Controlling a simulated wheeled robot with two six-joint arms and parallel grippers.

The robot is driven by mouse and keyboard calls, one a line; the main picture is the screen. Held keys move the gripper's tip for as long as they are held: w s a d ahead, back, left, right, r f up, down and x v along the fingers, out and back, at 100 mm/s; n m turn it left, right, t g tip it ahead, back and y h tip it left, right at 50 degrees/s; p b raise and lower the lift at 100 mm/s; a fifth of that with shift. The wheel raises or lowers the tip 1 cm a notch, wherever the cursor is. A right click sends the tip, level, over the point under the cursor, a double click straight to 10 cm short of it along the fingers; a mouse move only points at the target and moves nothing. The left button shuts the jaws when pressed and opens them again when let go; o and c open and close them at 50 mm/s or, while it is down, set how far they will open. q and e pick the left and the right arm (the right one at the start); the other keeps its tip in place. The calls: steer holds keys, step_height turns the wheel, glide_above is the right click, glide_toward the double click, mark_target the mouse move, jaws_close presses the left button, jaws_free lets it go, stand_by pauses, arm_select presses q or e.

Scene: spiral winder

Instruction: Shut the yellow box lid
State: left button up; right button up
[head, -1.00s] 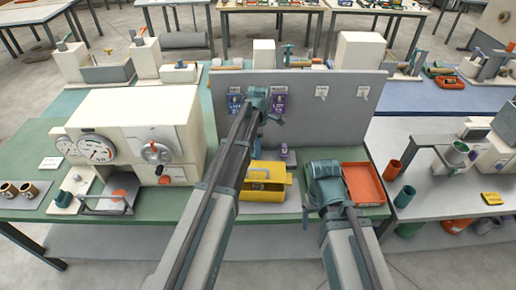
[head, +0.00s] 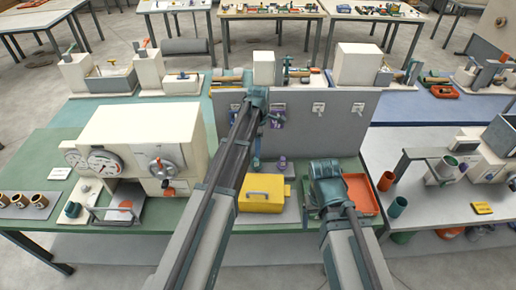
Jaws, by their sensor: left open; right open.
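The yellow box (head: 261,203) stands on the green table in the middle of the head view. Its lid, with a grey handle (head: 257,193), appears to lie flat on top. My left gripper (head: 257,162) appears just behind the box, partly hidden by my arm. It is open and holds nothing that I can see. My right gripper (head: 306,214) shows only in part beside my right arm, right of the box and apart from it. It is open; most of it is hidden.
A red-orange tray (head: 361,195) lies right of my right arm. A grey panel (head: 345,130) stands behind the box. A cream machine with dials (head: 130,130) stands to the left.

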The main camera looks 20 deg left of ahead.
step_height(320, 180, up, 6)
steer(key=p, duration=0.4)
steer(key=shift+f, duration=0.25)
